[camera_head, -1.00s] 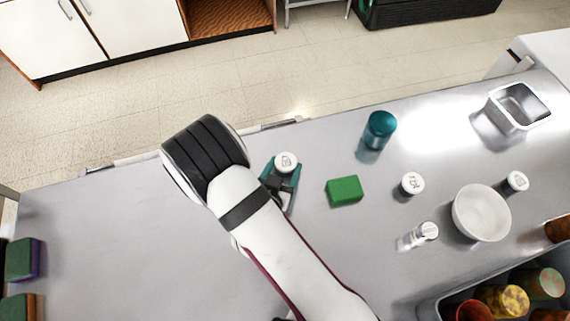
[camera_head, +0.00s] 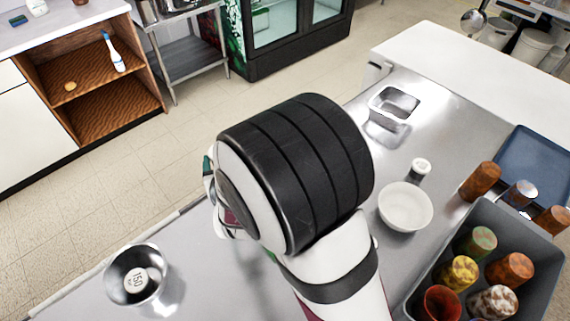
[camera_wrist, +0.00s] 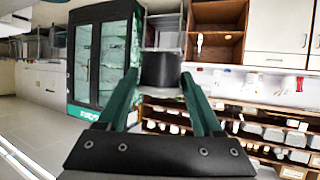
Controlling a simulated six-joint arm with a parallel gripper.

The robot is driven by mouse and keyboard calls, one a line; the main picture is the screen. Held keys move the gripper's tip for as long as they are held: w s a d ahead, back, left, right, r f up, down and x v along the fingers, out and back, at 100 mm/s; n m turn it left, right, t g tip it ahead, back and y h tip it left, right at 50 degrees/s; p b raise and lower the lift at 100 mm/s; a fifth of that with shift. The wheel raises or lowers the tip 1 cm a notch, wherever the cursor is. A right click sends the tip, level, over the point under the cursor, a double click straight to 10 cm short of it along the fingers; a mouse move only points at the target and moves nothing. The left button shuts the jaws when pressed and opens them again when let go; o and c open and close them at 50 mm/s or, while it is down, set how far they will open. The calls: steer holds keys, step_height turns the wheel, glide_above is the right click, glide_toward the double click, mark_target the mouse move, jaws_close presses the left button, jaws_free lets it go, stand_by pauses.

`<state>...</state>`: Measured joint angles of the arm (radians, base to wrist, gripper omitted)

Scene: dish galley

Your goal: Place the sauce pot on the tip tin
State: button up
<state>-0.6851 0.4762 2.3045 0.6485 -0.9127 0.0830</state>
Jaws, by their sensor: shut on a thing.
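My gripper (camera_wrist: 161,82) is shut on a dark round pot with a pale lid, which I take as the sauce pot (camera_wrist: 161,69). It is held between the two green fingers in the wrist view, which looks upside down. In the head view my arm hides the held pot and most of the gripper. No object is clearly identifiable as the tip tin. A round shiny metal dish (camera_head: 119,268) with a white piece marked 150 (camera_head: 136,281) within its outline stands at lower left, apart from my gripper.
A white bowl (camera_head: 405,207), a white-lidded container (camera_head: 421,167) and a square metal pan (camera_head: 393,103) stand right of my arm. A grey crate (camera_head: 451,226) of several tumblers is at lower right, with a blue tray (camera_head: 520,158) behind. My arm covers the middle counter.

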steer(key=w+d+r+n+y, duration=0.1)
steer(key=w+d+r, duration=0.15)
steer(key=d, duration=0.25)
steer(key=w+d+r, duration=0.2)
steer(key=w+d, duration=0.1)
steer(key=d, duration=0.2)
steer(key=s+d+n+g+y, duration=0.1)
steer(key=s+d+n+y, duration=0.1)
steer(key=d, duration=1.4)
steer(key=w+a+f, duration=0.1)
steer(key=a+f, duration=0.1)
steer(key=a, duration=0.1)
steer(key=w+a+f, duration=0.1)
steer(key=a+f, duration=0.2)
steer(key=a, duration=0.1)
steer(key=w+a+f, duration=0.1)
steer(key=a+f, duration=0.1)
steer(key=a, duration=0.1)
steer(key=shift+w+a+f, duration=0.15)
steer(key=shift+a+f, duration=0.05)
steer(key=shift+a, duration=0.1)
step_height(320, 180, down, 4)
steer(key=shift+a+f, duration=0.1)
steer(key=shift+f, duration=0.1)
steer(key=o, duration=1.4)
